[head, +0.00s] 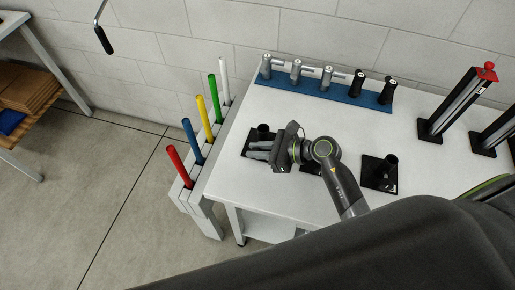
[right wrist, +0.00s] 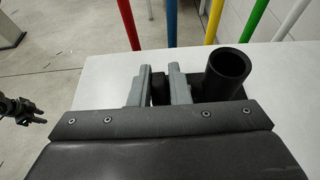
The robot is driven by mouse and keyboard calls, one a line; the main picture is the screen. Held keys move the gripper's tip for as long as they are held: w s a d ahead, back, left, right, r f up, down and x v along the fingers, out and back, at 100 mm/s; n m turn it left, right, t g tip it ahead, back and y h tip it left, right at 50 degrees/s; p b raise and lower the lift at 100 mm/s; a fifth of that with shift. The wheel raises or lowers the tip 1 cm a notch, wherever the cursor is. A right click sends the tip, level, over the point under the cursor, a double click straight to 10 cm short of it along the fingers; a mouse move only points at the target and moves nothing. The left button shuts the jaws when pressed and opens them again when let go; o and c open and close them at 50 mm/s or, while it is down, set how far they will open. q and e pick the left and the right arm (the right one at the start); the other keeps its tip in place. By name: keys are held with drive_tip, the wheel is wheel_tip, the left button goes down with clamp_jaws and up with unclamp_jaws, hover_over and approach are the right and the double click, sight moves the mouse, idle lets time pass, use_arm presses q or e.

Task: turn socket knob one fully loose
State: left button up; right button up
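Socket one appears to be the leftmost black socket on the white table; its upright open tube (head: 263,131) rises from a square base. In the right wrist view the tube (right wrist: 227,72) stands just right of my fingers. My right gripper (head: 256,150) reaches in from the right, low beside this socket. In the right wrist view the small dark knob (right wrist: 160,90) sits between the two grey fingers and fills the gap between them. Its turn angle cannot be read. A dark pronged part (right wrist: 22,110) at the left edge there looks like my left gripper, too small to judge.
Another black socket (head: 380,171) stands right of my arm, and one is mostly hidden under it. A blue rack (head: 330,93) with several torches lies behind. Coloured rods stand in a rack (head: 190,199) off the table's left edge. Black posts (head: 455,105) stand at right.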

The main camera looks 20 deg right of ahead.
clamp_jaws()
drive_tip(key=shift+r+h+p, duration=0.25)
drive_tip(key=shift+h+p, duration=0.05)
drive_tip(key=shift+p, duration=0.6)
drive_tip(key=shift+a+f+g+p, duration=0.1)
drive_tip(key=shift+g+p, duration=0.2)
drive_tip(key=shift+p, duration=0.15)
drive_tip(key=shift+f+h, duration=0.1)
drive_tip(key=shift+h, duration=0.2)
drive_tip(key=o, duration=0.6)
unclamp_jaws()
drive_tip(key=shift+c, duration=0.2)
